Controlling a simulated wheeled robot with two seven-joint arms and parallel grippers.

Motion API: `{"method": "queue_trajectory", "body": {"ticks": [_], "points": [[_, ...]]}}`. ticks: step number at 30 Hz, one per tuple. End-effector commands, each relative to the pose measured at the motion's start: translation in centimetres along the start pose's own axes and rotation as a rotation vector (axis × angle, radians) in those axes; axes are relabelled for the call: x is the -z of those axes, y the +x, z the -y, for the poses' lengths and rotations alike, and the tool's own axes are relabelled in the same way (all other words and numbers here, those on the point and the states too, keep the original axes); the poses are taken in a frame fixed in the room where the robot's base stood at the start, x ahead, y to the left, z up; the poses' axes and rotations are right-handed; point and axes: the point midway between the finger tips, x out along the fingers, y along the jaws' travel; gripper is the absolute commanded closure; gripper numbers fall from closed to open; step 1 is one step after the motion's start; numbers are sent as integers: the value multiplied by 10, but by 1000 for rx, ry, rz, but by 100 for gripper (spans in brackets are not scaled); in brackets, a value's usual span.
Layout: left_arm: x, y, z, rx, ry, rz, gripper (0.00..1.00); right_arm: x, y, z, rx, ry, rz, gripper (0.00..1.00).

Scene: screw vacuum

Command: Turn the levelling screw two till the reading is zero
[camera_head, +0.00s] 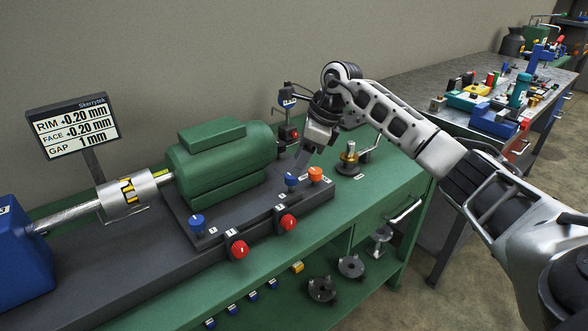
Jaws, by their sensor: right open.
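The display (74,126) at the left reads RIM +0.20 mm, FACE +0.20 mm and GAP 1 mm. A green motor (221,163) sits on a dark base with knobs along its near side. One blue knob (197,222) is at the near left, another blue knob (291,180) at the right end. I cannot read the small labels well enough to tell which is screw two. My left gripper is not in view.
Red knobs (239,249) stick out from the base's near edge. A dial gauge (287,99) stands behind. A cluttered grey bench (450,85) is at the back right.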

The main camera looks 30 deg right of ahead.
Motion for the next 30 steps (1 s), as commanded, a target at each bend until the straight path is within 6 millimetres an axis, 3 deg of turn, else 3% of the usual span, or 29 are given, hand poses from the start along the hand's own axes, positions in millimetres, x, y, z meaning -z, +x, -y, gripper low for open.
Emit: {"method": "queue_trajectory", "body": {"ticks": [7,19,24,30], "points": [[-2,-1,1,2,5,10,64,0,33,0,-2,2,1,50],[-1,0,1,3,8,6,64,0,40,0,0,0,0,50],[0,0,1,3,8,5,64,0,40,0,-1,0,0,95],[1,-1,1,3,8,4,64,0,40,0,1,5,0,95]]}}
